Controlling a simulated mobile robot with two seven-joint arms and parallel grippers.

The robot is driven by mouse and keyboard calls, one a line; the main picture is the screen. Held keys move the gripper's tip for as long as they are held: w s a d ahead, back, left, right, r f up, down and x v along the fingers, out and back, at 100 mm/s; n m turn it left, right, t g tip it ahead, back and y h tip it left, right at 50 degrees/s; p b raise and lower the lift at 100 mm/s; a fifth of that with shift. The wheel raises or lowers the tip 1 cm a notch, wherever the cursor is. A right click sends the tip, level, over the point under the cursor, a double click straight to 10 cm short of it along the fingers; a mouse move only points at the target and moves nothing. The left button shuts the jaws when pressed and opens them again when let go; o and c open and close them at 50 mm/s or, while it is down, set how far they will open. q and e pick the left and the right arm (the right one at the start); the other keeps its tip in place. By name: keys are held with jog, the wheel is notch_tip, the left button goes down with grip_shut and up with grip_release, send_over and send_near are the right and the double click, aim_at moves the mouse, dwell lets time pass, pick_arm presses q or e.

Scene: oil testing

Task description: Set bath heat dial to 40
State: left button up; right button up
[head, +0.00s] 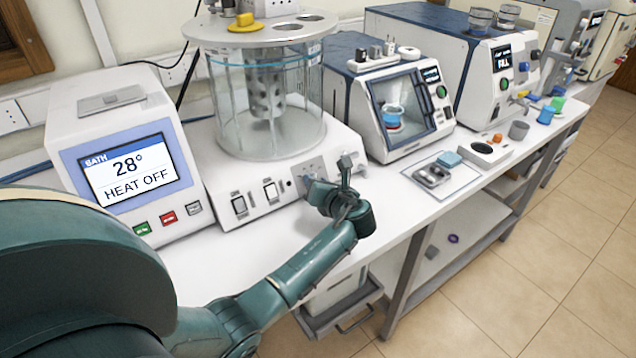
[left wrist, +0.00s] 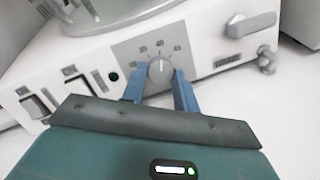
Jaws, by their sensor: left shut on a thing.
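The bath heat dial (left wrist: 160,70) is a round grey knob on a grey panel with small marks around it, on the front of the bath base. My left gripper (left wrist: 160,78) has its two blue fingers on either side of the dial and is shut on it. In the head view my left gripper (head: 338,188) is at the bath front and hides the dial. The bath display (head: 128,170) reads BATH 28° HEAT OFF. The bath (head: 268,100) is a clear glass vessel on a white base. My right gripper is not in view.
Two rocker switches (head: 254,199) are left of the dial. A grey lever valve (left wrist: 250,25) is close on its right. Green and red buttons (head: 155,222) are under the display. A tray (head: 432,176) and other instruments stand farther right on the bench.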

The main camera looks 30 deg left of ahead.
pick_arm(q)
jog(key=o, duration=1)
jog(key=shift+c, duration=0.2)
jog(key=v, duration=1.3)
jog(key=shift+d, duration=0.15)
